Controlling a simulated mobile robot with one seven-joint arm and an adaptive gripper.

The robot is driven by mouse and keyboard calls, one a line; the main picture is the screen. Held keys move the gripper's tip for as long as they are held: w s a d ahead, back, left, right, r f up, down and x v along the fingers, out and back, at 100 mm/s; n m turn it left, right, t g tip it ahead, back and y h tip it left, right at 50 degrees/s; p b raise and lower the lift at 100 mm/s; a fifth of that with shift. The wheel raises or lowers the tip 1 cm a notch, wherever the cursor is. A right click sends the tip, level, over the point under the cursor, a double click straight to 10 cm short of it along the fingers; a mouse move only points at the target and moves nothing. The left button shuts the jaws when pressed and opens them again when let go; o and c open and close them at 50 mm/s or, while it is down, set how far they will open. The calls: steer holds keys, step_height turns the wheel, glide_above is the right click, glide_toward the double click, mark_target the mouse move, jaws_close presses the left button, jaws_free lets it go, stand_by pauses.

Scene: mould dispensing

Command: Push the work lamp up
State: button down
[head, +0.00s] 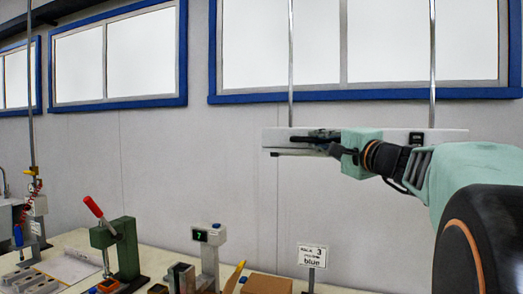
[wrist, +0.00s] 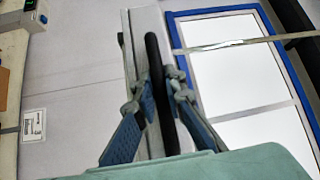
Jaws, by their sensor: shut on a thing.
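The work lamp (head: 450,136) is a long white bar hanging level on two thin metal rods in front of the wall in the head view. A black handle (head: 300,139) runs along its near side. My gripper (head: 326,146) reaches in from the right and is shut on the handle. In the wrist view the lamp's pale body (wrist: 148,25) runs up the picture, and the black handle (wrist: 154,55) passes between the blue-padded fingers of my gripper (wrist: 160,88). My gripper and wrist hide part of the lamp in the head view.
Blue-framed windows (head: 380,94) are behind and above the lamp. The space between lamp and bench looks clear.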

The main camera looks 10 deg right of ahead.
steer(key=shift+s+r, duration=0.1)
steer(key=shift+r, duration=0.4)
steer(key=c, duration=2)
jaws_free()
steer(key=shift+o, duration=0.2)
steer(key=shift+f, duration=0.15)
